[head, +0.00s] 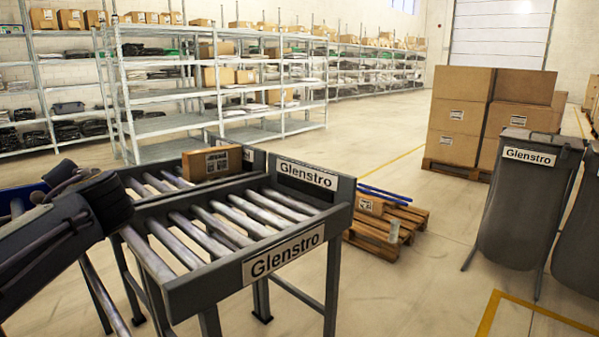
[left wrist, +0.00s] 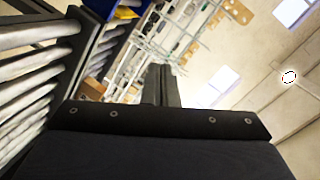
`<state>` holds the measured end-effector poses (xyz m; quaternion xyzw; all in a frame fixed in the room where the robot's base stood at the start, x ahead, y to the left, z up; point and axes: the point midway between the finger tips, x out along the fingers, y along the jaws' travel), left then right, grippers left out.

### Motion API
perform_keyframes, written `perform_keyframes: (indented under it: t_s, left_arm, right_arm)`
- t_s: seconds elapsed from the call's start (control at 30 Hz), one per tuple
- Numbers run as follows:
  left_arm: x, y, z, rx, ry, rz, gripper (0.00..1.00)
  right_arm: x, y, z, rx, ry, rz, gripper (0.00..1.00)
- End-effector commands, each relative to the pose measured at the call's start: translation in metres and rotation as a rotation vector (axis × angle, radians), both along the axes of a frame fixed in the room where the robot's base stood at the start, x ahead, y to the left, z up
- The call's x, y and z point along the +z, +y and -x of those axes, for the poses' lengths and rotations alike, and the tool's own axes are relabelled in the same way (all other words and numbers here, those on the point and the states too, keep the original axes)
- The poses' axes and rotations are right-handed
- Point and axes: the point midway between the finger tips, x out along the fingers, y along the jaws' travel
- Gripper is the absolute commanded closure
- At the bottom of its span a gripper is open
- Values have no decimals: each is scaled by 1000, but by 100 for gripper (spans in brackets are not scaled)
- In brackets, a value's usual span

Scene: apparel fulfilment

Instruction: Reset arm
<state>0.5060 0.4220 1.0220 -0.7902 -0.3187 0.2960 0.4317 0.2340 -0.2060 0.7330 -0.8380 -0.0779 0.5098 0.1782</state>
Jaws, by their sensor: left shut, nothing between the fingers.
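My left arm comes in from the left edge in the head view, over the left end of the roller conveyor. In the left wrist view my left gripper (left wrist: 162,82) has its two fingers together, with nothing held between them. The gripper points out past the conveyor rollers (left wrist: 28,88), which lie at the left of that view. The fingertips are hard to make out in the head view. My right gripper is in neither view.
The roller conveyor (head: 268,252) stands in front, with a cardboard box (head: 211,162) on its far lane. A pallet (head: 378,238), stacked boxes (head: 461,98) and a grey bin (head: 528,205) stand to the right. Shelving (head: 158,126) is behind. Open floor lies between.

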Motion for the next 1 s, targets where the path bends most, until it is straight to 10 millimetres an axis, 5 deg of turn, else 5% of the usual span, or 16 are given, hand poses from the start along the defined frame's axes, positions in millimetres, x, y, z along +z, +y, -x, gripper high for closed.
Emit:
perform_keyframes:
  t_s: [0.27,0.47,0.7,1.0]
  left_arm:
    - [-63,-4,42,-34,97,234,100]
    - [-131,-30,94,-75,191,506,100]
    - [-222,-108,186,-137,293,965,100]
    - [-279,-193,258,-168,315,1367,100]
  right_arm:
    - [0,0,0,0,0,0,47]
    - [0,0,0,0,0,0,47]
    - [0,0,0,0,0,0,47]
    - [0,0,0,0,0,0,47]
